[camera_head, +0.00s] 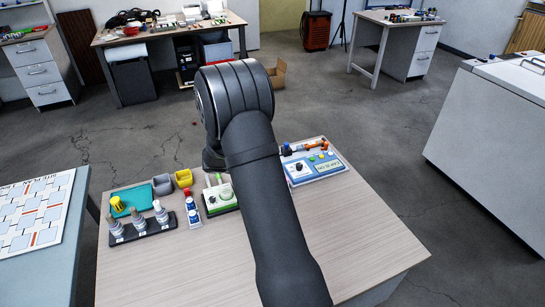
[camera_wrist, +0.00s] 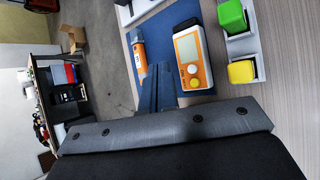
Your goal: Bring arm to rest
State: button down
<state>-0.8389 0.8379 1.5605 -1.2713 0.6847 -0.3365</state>
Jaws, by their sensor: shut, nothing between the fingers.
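My arm (camera_head: 262,190) reaches out over the wooden table (camera_head: 350,240) and bends at a dark rounded joint (camera_head: 236,98). The arm hides part of the tabletop, and my gripper does not show clearly in the head view. In the wrist view my gripper (camera_wrist: 157,88) shows as thin dark fingers, close together and shut, with nothing held. Beyond the fingers lie a blue mat (camera_wrist: 168,22), an orange-and-white meter (camera_wrist: 192,55) and an orange cylinder (camera_wrist: 139,55). I cannot tell how far the fingertips are above them.
On the table's left stand a black rack (camera_head: 142,232) of bottles, a teal tray (camera_head: 137,198), a yellow bin (camera_head: 183,178) and a green-and-white device (camera_head: 219,200). A blue-and-white device (camera_head: 315,168) sits right of my arm. The table's front right is clear.

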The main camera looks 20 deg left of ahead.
jog(key=shift+f, duration=0.7)
notch_tip(320, 180, up, 5)
jog(key=shift+r, duration=0.2)
jog(key=shift+f, duration=0.1)
